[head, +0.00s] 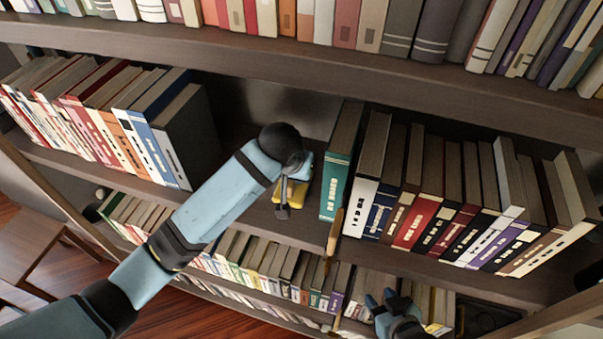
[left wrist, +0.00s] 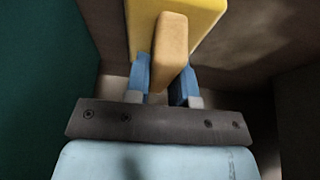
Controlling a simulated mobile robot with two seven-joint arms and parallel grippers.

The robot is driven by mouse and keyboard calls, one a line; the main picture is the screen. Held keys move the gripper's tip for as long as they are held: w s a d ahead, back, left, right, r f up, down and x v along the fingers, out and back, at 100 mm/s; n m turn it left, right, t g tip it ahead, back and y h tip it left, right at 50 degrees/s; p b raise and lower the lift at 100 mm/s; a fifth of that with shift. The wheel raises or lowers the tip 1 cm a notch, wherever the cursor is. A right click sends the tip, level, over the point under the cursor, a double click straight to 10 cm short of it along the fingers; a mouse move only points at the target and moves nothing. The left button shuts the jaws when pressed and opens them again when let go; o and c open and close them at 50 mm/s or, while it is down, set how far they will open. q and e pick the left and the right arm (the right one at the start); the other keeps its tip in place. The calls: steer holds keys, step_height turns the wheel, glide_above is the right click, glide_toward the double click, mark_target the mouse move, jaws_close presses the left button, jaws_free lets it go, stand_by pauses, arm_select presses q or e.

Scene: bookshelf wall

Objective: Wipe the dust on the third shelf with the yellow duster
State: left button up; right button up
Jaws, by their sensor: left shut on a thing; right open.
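The yellow duster (head: 303,196) is on the middle shelf (head: 262,222) of the three in view, in the gap between two rows of books, partly hidden by my left wrist. In the left wrist view the duster (left wrist: 195,12) has a yellow head and a tan handle, and the handle is between the blue fingers of my left gripper (left wrist: 162,82). The left gripper is shut on that handle. Whether the duster touches the shelf is unclear. I cannot make out the dust for certain. My right gripper (head: 381,299) is open and empty, low in front of the lower shelf.
A teal book (head: 338,170) stands at the right edge of the gap, close to the duster. A dark book (head: 187,135) ends the row on the left. An upper shelf (head: 300,70) full of books overhangs the gap. A wooden chair (head: 35,250) is at lower left.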

arm_select(q)
steer(key=shift+w+a+f, duration=0.1)
steer(key=shift+w+a, duration=0.15)
steer(key=shift+a, duration=0.35)
steer(key=shift+w+a, duration=0.2)
steer(key=shift+a, duration=0.4)
steer(key=shift+w+a+f, duration=0.1)
steer(key=shift+w+a, duration=0.15)
steer(key=shift+a, duration=0.35)
